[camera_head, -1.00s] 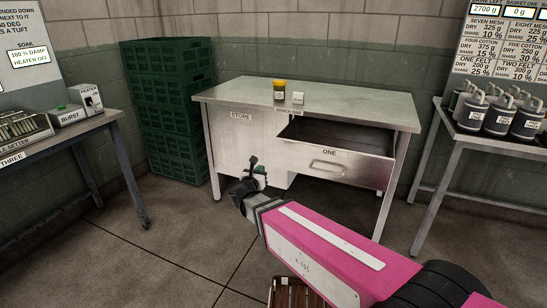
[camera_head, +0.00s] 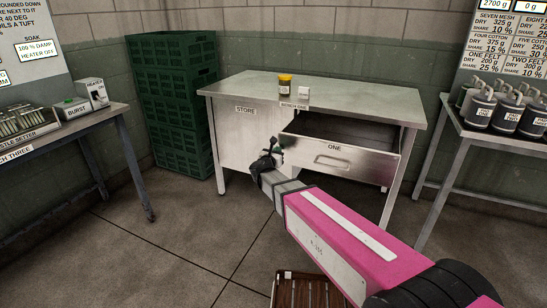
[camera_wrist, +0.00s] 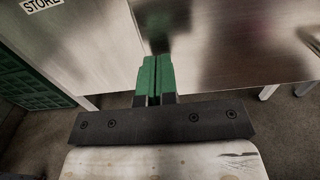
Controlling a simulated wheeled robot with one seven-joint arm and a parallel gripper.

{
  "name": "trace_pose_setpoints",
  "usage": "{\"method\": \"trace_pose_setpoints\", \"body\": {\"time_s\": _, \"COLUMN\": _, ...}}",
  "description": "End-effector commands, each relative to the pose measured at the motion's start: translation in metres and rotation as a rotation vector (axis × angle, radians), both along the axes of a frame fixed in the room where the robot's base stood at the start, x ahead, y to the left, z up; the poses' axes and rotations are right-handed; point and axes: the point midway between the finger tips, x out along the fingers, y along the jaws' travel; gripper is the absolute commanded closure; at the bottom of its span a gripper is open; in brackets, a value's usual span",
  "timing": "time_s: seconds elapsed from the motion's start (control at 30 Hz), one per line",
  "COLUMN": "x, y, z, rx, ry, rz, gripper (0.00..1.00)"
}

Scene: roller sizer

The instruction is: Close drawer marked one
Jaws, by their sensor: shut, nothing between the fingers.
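The drawer marked one (camera_head: 338,158) is pulled open under the metal bench, with its dark inside showing above its front panel. Its front bears the label ONE and a bar handle (camera_head: 332,162). My gripper (camera_head: 272,150) is near the left end of the drawer front in the head view; whether it touches cannot be told. In the wrist view the green fingers (camera_wrist: 156,76) are shut together and empty, in front of a bare metal panel. The handle's edge shows at the far right of the wrist view.
The bench top (camera_head: 355,98) holds an amber jar (camera_head: 284,86) and a small white block (camera_head: 303,92). The STORE panel (camera_head: 244,137) is left of the drawer. Green crates (camera_head: 172,105) stand left, and a side table with dark canisters (camera_head: 505,112) stands right.

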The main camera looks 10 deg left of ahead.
Motion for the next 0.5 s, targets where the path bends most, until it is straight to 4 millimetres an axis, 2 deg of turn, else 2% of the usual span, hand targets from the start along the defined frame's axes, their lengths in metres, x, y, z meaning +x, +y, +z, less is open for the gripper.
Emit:
{"method": "trace_pose_setpoints", "body": {"time_s": 0.13, "x": 0.0083, "y": -0.0022, "z": 0.0001, "rx": 0.000, "ry": 0.000, "rz": 0.000, "gripper": 1.00}}
{"method": "trace_pose_setpoints", "body": {"time_s": 0.5, "x": 0.0093, "y": -0.0029, "z": 0.0003, "rx": 0.000, "ry": 0.000, "rz": 0.000, "gripper": 1.00}}
